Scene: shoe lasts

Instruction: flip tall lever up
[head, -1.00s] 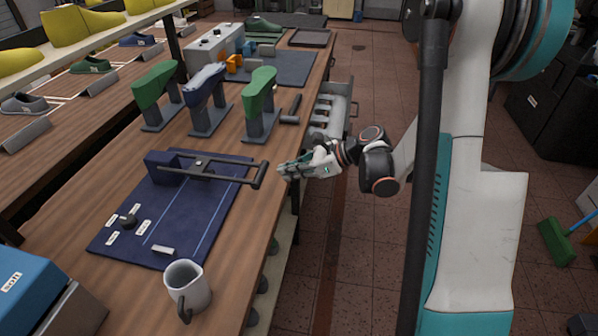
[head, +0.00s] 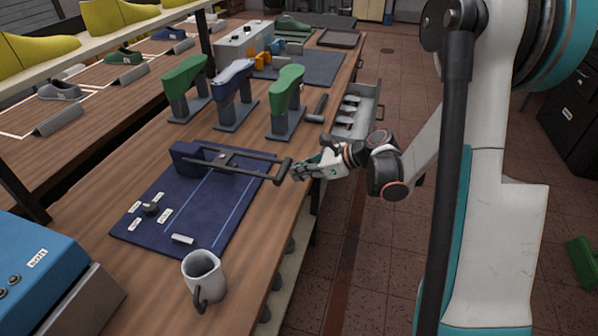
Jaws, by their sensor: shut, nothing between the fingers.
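A long dark lever (head: 236,166) reaches right from a blue block (head: 187,155) on a dark blue mat (head: 190,215). It lies low, close to level, over the mat's far part. A dark crossbar handle (head: 284,171) is at its right end, near the table's right edge. My gripper (head: 298,171) is just right of the handle, its fingers pointing left at it. The fingers look closed and hold nothing. I cannot tell whether the fingertips touch the handle.
The mat also bears a black knob (head: 151,209), white labels and a small light switch-like piece (head: 182,239). A grey mug (head: 203,277) stands in front. Shoe lasts on stands (head: 286,100) and a hammer (head: 317,108) are behind. An open drawer (head: 359,110) juts out beyond my gripper.

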